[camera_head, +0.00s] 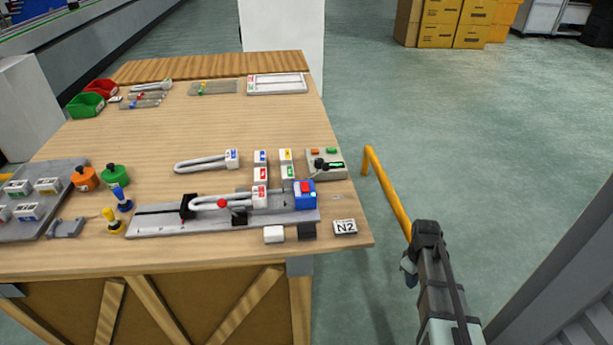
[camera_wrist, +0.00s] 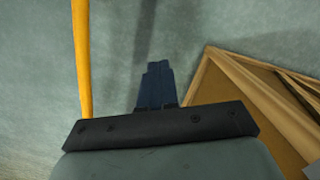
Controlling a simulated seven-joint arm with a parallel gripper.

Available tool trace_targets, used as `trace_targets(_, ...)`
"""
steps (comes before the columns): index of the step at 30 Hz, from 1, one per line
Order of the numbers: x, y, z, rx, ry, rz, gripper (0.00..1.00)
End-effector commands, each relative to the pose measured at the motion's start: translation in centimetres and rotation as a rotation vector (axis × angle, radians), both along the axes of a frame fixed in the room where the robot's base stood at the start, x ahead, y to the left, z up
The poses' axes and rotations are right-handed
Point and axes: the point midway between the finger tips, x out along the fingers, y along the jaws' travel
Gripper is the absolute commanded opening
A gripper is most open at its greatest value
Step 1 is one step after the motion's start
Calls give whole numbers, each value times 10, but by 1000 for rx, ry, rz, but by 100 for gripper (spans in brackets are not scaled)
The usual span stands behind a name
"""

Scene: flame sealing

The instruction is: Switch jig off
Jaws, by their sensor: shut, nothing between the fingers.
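The jig is a long grey rail (camera_head: 160,221) near the front edge of the table. A white U-shaped tube (camera_head: 238,205) lies along it, between a black block on the left and a white block with a red label. A blue box (camera_head: 305,196) with a red button on top and a small pale spot sits at the rail's right end. A grey control box (camera_head: 327,163) with orange and green buttons and a black part stands behind it. My gripper (camera_head: 409,268) is off the table's right side, apart from everything. Its fingers (camera_wrist: 156,84) are shut and empty in the wrist view.
An N2 tile (camera_head: 345,227) lies at the table's front right corner. Small labelled blocks and a second U-tube lie behind the jig.

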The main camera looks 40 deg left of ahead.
Motion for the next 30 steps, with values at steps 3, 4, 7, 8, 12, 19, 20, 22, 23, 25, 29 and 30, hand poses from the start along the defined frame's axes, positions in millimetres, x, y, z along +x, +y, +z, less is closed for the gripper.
trace_targets(3, 14, 30, 31, 16, -30, 82, 0)
trace_targets(4, 16, 37, 38, 19, -37, 103, 0)
trace_targets(7, 23, 60, 64, 30, -59, 169, 0)
trace_targets(8, 25, 67, 72, 34, -65, 190, 0)
trace_targets(12, 31, 99, 110, 49, -97, 284, 0)
trace_targets(19, 33, 153, 176, 73, -144, 443, 0)
trace_targets(20, 32, 161, 185, 76, -149, 464, 0)
trace_targets(22, 28, 178, 206, 83, -157, 517, 0)
trace_targets(23, 26, 186, 215, 86, -161, 541, 0)
trace_targets(25, 19, 204, 236, 92, -164, 598, 0)
trace_targets(29, 2, 239, 277, 106, -164, 713, 0)
trace_targets(30, -4, 250, 290, 110, -162, 748, 0)
